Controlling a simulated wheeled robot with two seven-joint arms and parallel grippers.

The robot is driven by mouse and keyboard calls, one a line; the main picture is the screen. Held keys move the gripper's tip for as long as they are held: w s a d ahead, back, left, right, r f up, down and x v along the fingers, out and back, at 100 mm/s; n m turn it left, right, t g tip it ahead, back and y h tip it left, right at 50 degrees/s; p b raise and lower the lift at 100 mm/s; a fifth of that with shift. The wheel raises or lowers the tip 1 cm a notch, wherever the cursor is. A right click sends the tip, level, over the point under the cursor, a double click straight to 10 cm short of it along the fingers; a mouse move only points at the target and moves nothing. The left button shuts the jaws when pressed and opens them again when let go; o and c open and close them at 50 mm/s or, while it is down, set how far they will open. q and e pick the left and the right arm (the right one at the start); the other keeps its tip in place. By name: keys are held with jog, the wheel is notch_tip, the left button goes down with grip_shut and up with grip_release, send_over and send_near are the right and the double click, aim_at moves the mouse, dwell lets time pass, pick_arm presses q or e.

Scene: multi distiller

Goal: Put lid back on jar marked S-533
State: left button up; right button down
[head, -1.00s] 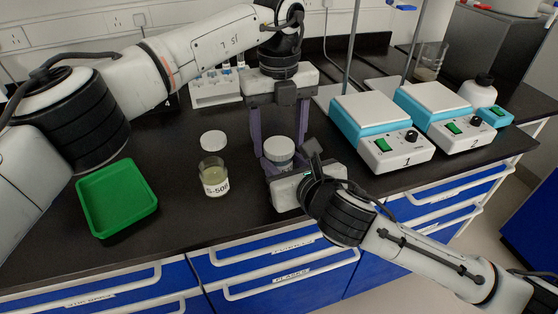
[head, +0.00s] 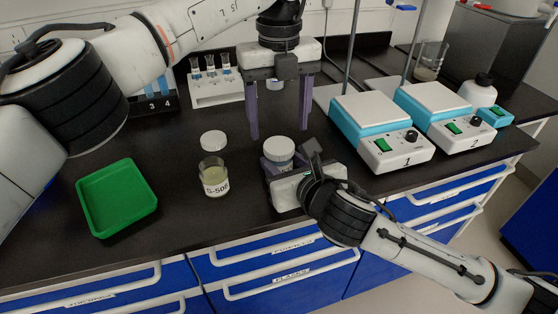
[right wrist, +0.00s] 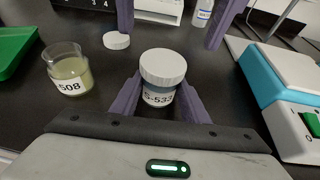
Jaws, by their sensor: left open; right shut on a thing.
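The jar marked S-533 (right wrist: 158,97) stands on the bench with its white lid (right wrist: 163,66) sitting on top. The lid also shows in the head view (head: 279,148). My right gripper (head: 279,164) is shut on the jar's body, with one purple finger on each side in the right wrist view. My left gripper (head: 282,134) is open and empty above and behind the jar, its two purple fingers pointing down, clear of the lid. Whether the lid is fully seated is hard to tell.
An open jar marked S-508 (head: 213,181) stands left of the right gripper, with a loose white lid (head: 213,140) behind it. A green tray (head: 117,201) is at left. Two hotplate stirrers (head: 386,140) (head: 455,118) stand at right. A vial rack (head: 214,88) is behind.

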pick_arm(q)
jog(key=o, duration=0.4)
jog(key=shift+r, duration=0.1)
notch_tip(320, 180, up, 7)
jog(key=shift+r, duration=0.15)
dwell(0.4)
pick_arm(e)
jog(key=c, duration=0.9)
grip_release()
jog(key=shift+c, duration=0.2)
pick_arm(q)
jog(key=shift+r+p, duration=0.5)
jog(key=shift+r, duration=0.05)
pick_arm(e)
jog(key=v, duration=1)
jog(key=shift+s, duration=0.15)
